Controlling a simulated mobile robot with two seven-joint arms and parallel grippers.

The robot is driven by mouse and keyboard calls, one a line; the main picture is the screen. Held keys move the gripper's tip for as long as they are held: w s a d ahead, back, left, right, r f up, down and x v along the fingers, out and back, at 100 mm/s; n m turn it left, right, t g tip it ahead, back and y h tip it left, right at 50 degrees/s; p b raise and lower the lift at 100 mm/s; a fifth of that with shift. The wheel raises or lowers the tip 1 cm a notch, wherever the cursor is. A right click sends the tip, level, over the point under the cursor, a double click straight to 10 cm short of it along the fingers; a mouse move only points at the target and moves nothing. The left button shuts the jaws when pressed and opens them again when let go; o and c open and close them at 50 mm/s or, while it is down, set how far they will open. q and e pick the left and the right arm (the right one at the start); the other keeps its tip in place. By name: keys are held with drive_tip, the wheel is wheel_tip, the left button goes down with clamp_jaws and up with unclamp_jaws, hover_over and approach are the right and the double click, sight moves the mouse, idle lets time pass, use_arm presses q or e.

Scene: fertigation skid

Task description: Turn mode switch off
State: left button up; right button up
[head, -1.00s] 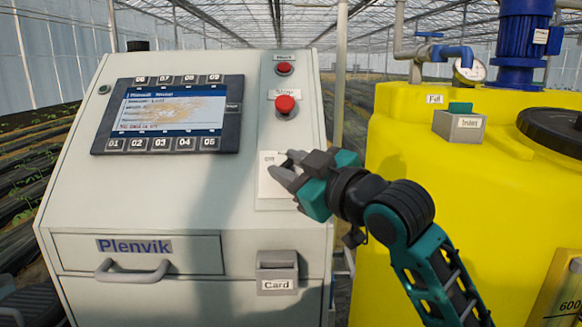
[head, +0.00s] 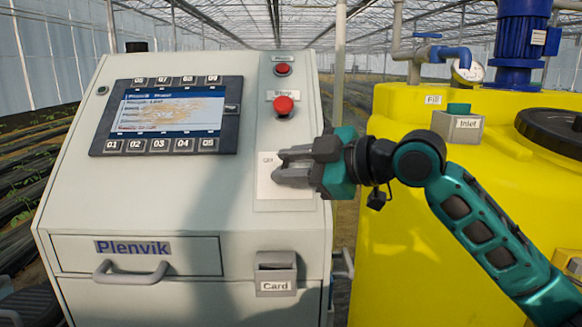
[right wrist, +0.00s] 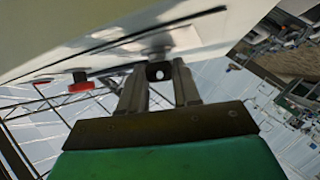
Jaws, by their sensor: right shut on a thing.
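The mode switch sits on a pale plate (head: 264,190) low on the cabinet's right-hand panel. In the head view my right gripper (head: 278,169) covers the knob, with its fingers pointing left across the plate. In the right wrist view a small dark knob (right wrist: 160,71) with a light spot sits between the two fingers of the right gripper (right wrist: 159,78). The right gripper is shut on this knob. The switch's position marks are mostly hidden behind the fingers. My left gripper is not in view.
Above the switch are a red stop button (head: 284,105) and a smaller red button (head: 283,69). A display (head: 165,115) is at left. A drawer handle (head: 131,272) and card holder (head: 276,273) are below. A yellow tank (head: 400,250) stands close at right.

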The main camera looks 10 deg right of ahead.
drive_tip(key=n+g, duration=0.6)
drive_tip(key=shift+w+r, duration=0.25)
drive_tip(key=shift+r, duration=0.15)
drive_tip(key=n+g+h, duration=0.1)
drive_tip(key=n+g, duration=0.1)
drive_tip(key=shift+w+a+n+g+h, duration=0.1)
drive_tip(key=shift+n+g+h, duration=0.2)
drive_tip(key=shift+h, duration=0.1)
drive_tip(key=shift+w+n+g+h, duration=0.1)
drive_tip(key=shift+n+g+h, duration=0.6)
drive_tip(key=shift+n+g, duration=0.15)
drive_tip(key=o, duration=1.1)
drive_tip(key=shift+c, duration=0.2)
drive_tip(key=v, duration=1.3)
drive_tip(key=shift+a, duration=0.15)
